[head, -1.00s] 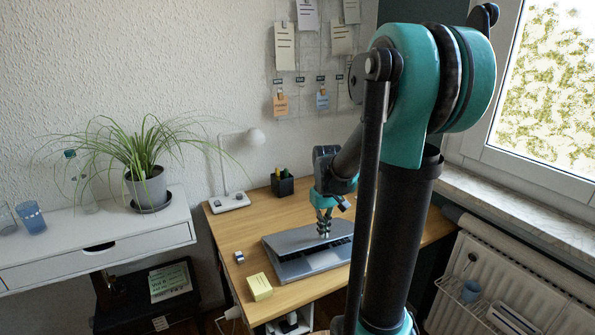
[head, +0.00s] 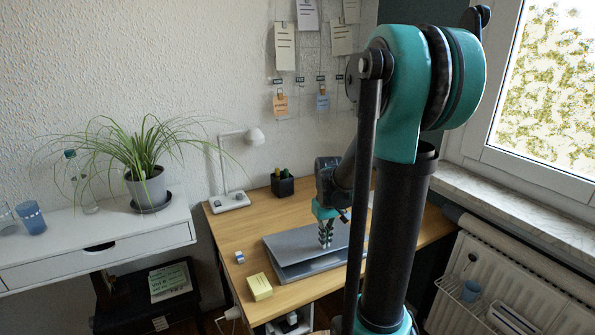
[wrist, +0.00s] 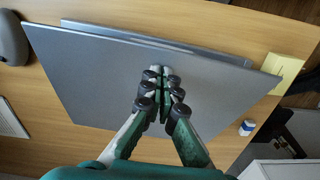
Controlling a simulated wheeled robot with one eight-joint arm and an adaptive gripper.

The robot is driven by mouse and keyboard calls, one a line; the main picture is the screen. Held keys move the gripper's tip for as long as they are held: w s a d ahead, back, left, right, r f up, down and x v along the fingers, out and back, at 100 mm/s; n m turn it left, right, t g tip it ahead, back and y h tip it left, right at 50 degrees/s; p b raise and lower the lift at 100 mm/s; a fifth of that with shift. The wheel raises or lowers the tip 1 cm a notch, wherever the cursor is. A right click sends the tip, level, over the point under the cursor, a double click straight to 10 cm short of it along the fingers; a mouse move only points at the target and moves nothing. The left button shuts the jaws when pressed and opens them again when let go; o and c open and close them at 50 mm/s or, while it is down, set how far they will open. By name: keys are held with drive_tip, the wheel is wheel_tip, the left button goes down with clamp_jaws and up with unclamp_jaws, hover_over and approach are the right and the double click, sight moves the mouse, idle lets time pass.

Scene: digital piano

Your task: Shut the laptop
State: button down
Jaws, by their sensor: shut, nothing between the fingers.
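The grey laptop (head: 300,245) lies on the wooden desk, its lid folded down low over its base. A narrow gap still shows along the front edge, so the lid looks slightly raised. In the wrist view the lid (wrist: 110,85) fills the middle, with a strip of the base (wrist: 150,38) showing past its edge. My gripper (head: 326,244) points down at the lid, fingers together and empty; it also shows in the wrist view (wrist: 162,85). The fingertips are at or just above the lid; I cannot tell if they touch. My arm hides the laptop's right part.
A yellow note block (head: 260,287) and a small blue-white item (head: 240,257) sit left of the laptop. A pen holder (head: 282,183) and a lamp (head: 232,199) stand at the back. The desk's left middle is clear.

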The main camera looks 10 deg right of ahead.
drive_tip(key=shift+s+d+f, duration=0.1)
drive_tip(key=shift+s+f, duration=0.15)
drive_tip(key=shift+f, duration=0.5)
drive_tip(key=shift+s+f, duration=0.2)
drive_tip(key=shift+f, duration=0.65)
drive_tip(key=shift+s+f, duration=0.1)
drive_tip(key=shift+f, duration=0.6)
drive_tip(key=shift+w+a+r, duration=0.1)
drive_tip(key=shift+w+r, duration=0.2)
drive_tip(key=shift+r, duration=1.05)
drive_tip(key=shift+w+a+r, duration=0.1)
drive_tip(key=shift+w+r, duration=0.25)
drive_tip(key=shift+r, duration=0.95)
drive_tip(key=shift+w+r, duration=0.3)
drive_tip(key=shift+r, duration=1.05)
drive_tip(key=s+a+f+m+t, duration=0.1)
drive_tip(key=s+f+t, duration=0.1)
drive_tip(key=s, duration=0.4)
drive_tip(key=s+a+f+m+t, duration=0.1)
drive_tip(key=s+f+t, duration=0.1)
drive_tip(key=s, duration=0.5)
drive_tip(key=shift+a+f+m, duration=0.15)
drive_tip(key=shift+f+m, duration=0.15)
drive_tip(key=shift+f, duration=0.45)
